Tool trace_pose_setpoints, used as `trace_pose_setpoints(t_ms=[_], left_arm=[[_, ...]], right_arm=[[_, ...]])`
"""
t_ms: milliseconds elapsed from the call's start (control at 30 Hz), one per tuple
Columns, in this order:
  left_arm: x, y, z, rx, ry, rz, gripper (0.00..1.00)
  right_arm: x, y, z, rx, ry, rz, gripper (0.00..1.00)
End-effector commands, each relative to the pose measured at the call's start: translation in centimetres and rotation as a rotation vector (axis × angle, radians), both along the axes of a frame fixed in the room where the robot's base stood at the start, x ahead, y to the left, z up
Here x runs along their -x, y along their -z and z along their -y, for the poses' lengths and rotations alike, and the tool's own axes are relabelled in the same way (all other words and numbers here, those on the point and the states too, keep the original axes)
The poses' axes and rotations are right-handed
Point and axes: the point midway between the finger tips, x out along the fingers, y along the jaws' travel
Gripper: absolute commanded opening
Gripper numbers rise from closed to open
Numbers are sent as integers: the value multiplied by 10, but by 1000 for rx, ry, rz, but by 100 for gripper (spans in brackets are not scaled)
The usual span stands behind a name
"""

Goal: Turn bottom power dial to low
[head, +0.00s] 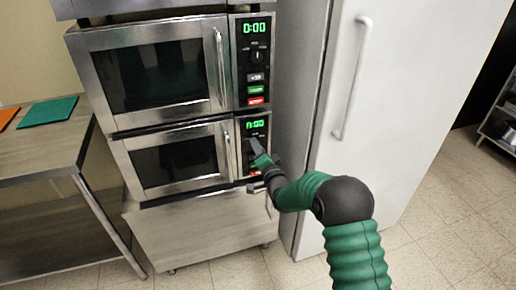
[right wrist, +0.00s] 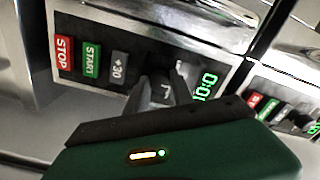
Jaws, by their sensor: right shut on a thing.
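Two stacked steel microwaves stand in front of me. The bottom microwave (head: 172,162) has a control panel with a lit green display (head: 256,125). My right gripper (head: 256,149) reaches that panel just under the display and hides the bottom power dial in the head view. In the right wrist view the bottom power dial (right wrist: 161,89) is dark and sits between the +30 button and the display. My right gripper's fingers (right wrist: 161,95) are shut on it from both sides. The dial's pointer setting is hard to read. My left gripper is out of view.
The top microwave (head: 150,75) has its own dial (head: 257,57) and display. A white fridge door (head: 400,100) with a long handle stands close on the right. A steel table (head: 35,155) with a green board (head: 48,111) stands left.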

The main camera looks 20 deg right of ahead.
Motion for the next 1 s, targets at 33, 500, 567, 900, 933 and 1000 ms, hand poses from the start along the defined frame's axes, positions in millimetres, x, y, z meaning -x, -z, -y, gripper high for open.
trace_pose_setpoints(t_ms=[33, 500, 567, 900, 933, 1000], left_arm=[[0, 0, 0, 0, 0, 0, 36], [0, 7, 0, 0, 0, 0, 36], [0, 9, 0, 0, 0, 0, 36], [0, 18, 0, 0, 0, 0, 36], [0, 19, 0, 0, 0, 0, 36], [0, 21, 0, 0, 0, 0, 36]], right_arm=[[1, 2, 1, 1, 2, -5, 0], [1, 4, 1, 184, 2, 1, 0], [1, 4, 1, 232, 2, 2, 0], [1, 5, 1, 552, 1, 11, 0], [1, 5, 1, 581, 1, 12, 0], [1, 5, 1, 646, 1, 15, 0]])
